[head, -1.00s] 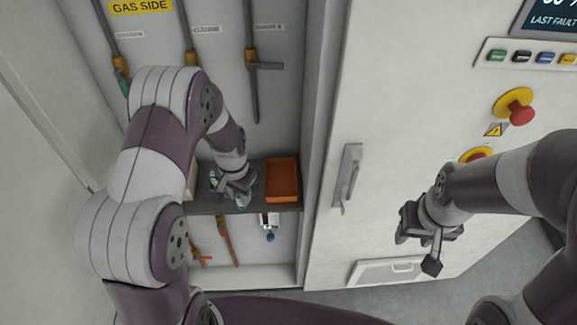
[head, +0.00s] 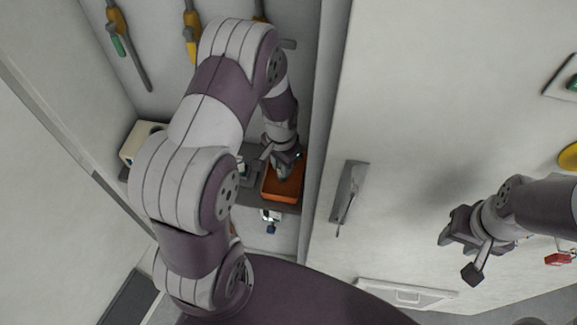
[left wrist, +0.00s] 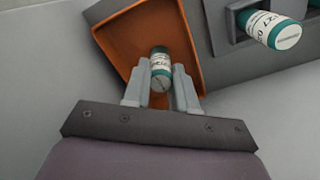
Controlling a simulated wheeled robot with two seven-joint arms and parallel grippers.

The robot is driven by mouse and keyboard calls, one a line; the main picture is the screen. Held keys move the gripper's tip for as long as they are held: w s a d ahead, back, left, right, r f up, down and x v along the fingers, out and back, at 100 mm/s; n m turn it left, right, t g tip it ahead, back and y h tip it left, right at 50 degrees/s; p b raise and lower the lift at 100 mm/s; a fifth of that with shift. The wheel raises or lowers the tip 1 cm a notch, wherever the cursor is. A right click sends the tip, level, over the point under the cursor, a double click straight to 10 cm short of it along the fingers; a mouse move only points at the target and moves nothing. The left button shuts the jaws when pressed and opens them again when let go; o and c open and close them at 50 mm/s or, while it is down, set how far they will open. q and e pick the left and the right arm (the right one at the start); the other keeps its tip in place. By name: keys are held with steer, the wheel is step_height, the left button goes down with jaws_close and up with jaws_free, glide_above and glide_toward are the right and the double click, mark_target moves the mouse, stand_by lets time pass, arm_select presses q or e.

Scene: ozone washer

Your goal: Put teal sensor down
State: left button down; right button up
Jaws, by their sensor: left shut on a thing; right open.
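The teal sensor (left wrist: 161,68), a small cylinder with teal ends and a white label, is between the fingers of my left gripper (left wrist: 160,92) in the left wrist view. My left gripper is shut on it, over the orange tray (left wrist: 125,30). Whether the sensor touches the tray floor I cannot tell. In the head view my left gripper (head: 284,172) is over the orange tray (head: 284,197) on the shelf, and the sensor is hidden there. My right gripper (head: 462,240) is open and empty in front of the white cabinet door.
A second teal-and-white sensor (left wrist: 270,30), with printed label, sits in a grey holder (left wrist: 235,30) beside the tray. The dark shelf (head: 250,190) is inside an open cabinet bay. A cream box (head: 140,142) stands at its left end. A door handle (head: 349,192) is right of the bay.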

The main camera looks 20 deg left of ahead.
arm_select(q)
steer(key=shift+w+d+f, duration=0.2)
steer(key=shift+w+d, duration=0.2)
steer(key=shift+w, duration=0.25)
steer(key=shift+s, duration=0.2)
steer(key=c, duration=0.9)
jaws_free()
steer(key=shift+s+a, duration=0.25)
steer(key=shift+w, duration=0.2)
steer(key=shift+w+d+r+p, duration=0.1)
steer(key=shift+r+p, duration=0.1)
steer(key=shift+p, duration=0.15)
steer(key=shift+r, duration=0.35)
step_height(320, 180, up, 11)
steer(key=b, duration=0.2)
arm_select(e)
steer(key=shift+w+d+f, duration=0.15)
steer(key=shift+w+f, duration=0.05)
steer(key=shift+f, duration=0.4)
steer(key=shift+w+d+f, duration=0.15)
steer(key=shift+w+f, duration=0.05)
steer(key=shift+f, duration=0.4)
arm_select(q)
steer(key=shift+r, duration=0.1)
